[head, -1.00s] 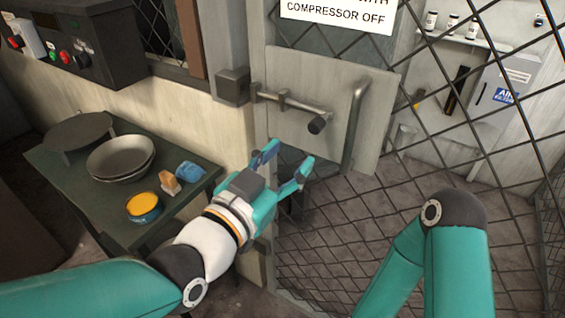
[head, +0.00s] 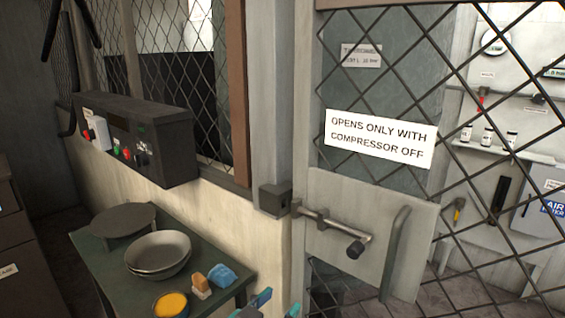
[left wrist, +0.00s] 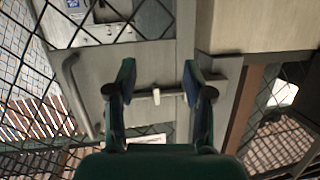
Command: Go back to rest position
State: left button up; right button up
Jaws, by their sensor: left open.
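My left gripper (head: 278,302) shows only by its fingertips at the bottom edge of the head view, below the door latch. In the left wrist view its two fingers (left wrist: 156,84) are spread apart with nothing between them. Beyond them, the door's sliding bolt (left wrist: 155,97) shows between the fingers, apart from them as far as I can tell. In the head view the bolt (head: 335,231) lies across the mesh door (head: 372,225), beside its curved handle (head: 396,255). My right gripper is out of view.
A green side table (head: 100,262) at the lower left holds stacked bowls (head: 158,252), a dark round plate (head: 123,219), a yellow-topped tin (head: 172,304), a sponge (head: 200,284) and a blue cloth (head: 222,276). A control box (head: 135,140) juts from the wall above. A warning sign (head: 378,138) hangs on the door.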

pick_arm(q)
jog(key=s+a+f+n+g+y+p, duration=0.1)
jog(key=s+a+f+n+g+y, duration=0.3)
jog(key=f, duration=0.8)
jog(key=a+f+n+g+p, duration=0.1)
jog(key=a+f+g+p, duration=0.1)
jog(key=a+f, duration=0.75)
jog(key=s+d+f+n+g, duration=0.1)
jog(key=s+f+n+g, duration=0.3)
jog(key=s+f, duration=0.9)
jog(key=s+g+p, duration=0.1)
jog(key=s+g, duration=0.1)
jog(key=s, duration=0.2)
jog(key=shift+d+f, duration=0.25)
jog(key=shift+d, duration=0.15)
jog(key=shift+n, duration=0.3)
jog(key=shift+c, duration=1)
jog(key=shift+w, duration=0.1)
